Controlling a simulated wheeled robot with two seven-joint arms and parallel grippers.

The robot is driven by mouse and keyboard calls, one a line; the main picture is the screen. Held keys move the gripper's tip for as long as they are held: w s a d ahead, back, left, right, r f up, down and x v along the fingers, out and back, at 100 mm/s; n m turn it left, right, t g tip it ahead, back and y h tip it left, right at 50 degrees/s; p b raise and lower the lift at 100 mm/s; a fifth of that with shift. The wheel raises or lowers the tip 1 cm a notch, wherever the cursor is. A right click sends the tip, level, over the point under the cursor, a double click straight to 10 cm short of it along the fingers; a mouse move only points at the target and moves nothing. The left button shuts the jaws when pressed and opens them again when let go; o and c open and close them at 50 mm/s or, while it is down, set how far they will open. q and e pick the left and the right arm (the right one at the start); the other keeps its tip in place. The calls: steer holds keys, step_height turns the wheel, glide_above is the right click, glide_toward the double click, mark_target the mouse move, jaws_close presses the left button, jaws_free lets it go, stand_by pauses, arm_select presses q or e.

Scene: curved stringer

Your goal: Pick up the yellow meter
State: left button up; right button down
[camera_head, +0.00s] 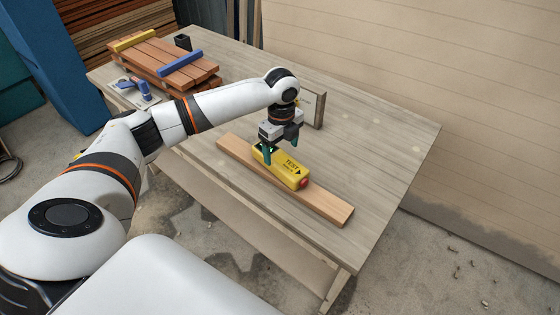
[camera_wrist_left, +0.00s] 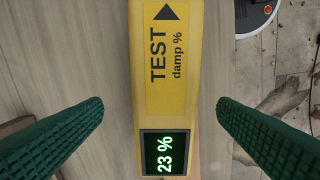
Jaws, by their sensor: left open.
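The yellow meter (camera_head: 284,168) lies on a wooden board (camera_head: 326,204) on the table. Its label reads "TEST" and it has a red end at the right. In the left wrist view the meter (camera_wrist_left: 168,100) runs up the middle of the picture, with a lit display reading 23 %. My left gripper (camera_head: 281,153) is above the meter's far-left part, pointing down. Its green fingers (camera_wrist_left: 162,135) are open, one on each side of the meter, with a gap to it on both sides. My right gripper is not in view.
The table (camera_head: 385,150) is clear to the right of the board. A stack of brown planks (camera_head: 165,62) with a yellow bar and a blue bar (camera_head: 180,62) stands at the back left. A blue tool (camera_head: 141,88) lies near the left edge. A small frame (camera_head: 313,106) stands behind my gripper.

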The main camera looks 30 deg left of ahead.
mark_target(279, 158)
arm_select(q)
steer(key=f, duration=0.3)
steer(key=f+p, duration=0.1)
steer(key=shift+s+a+f, duration=0.1)
steer(key=shift+s+f, duration=0.1)
steer(key=shift+s, duration=0.05)
steer(key=shift+f, duration=0.3)
steer(key=shift+c, duration=0.2)
steer(key=c, duration=1.3)
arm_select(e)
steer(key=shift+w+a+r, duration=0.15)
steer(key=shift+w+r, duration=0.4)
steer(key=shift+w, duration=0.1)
